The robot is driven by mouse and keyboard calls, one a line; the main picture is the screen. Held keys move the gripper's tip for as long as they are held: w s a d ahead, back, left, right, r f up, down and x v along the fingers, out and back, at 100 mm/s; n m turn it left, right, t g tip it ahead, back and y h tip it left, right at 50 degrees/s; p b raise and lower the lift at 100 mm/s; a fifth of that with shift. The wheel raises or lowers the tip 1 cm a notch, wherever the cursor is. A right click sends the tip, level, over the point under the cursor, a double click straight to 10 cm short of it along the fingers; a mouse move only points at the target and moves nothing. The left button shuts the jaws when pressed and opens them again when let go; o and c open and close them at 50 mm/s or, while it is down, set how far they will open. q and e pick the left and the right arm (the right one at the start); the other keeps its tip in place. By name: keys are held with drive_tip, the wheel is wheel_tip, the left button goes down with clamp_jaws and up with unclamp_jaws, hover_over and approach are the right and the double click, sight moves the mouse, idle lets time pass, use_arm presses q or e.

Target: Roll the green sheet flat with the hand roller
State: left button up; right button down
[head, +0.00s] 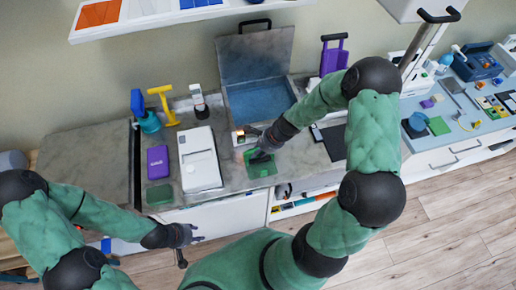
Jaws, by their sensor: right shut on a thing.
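The green sheet (262,170) lies on the grey worktop, right of the white flat device and in front of the blue basin. My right gripper (262,154) is over the sheet, pointing down, and is shut on a small dark thing. This may be the hand roller, but the gripper hides most of it. I cannot tell whether it touches the sheet. My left gripper (193,235) is in front of the worktop's front edge, low and away from the sheet. It looks open and empty.
On the worktop (105,150) stand a white device (199,160), a purple box (158,162), a green block (160,195), a yellow-handled tool (163,103) and a blue basin (260,102) with its lid up. A shelf (150,18) overhangs the back. A blue-topped bench (440,130) stands at right.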

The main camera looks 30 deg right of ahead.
drive_tip(key=shift+s+a+b, duration=0.25)
drive_tip(key=shift+s+b, duration=0.2)
drive_tip(key=shift+s, duration=0.6)
drive_tip(key=shift+s+a+b, duration=0.25)
drive_tip(key=shift+s+b, duration=0.15)
drive_tip(key=shift+s, duration=0.6)
drive_tip(key=shift+r, duration=0.15)
wheel_tip(320, 180, up, 8)
drive_tip(key=p, duration=0.8)
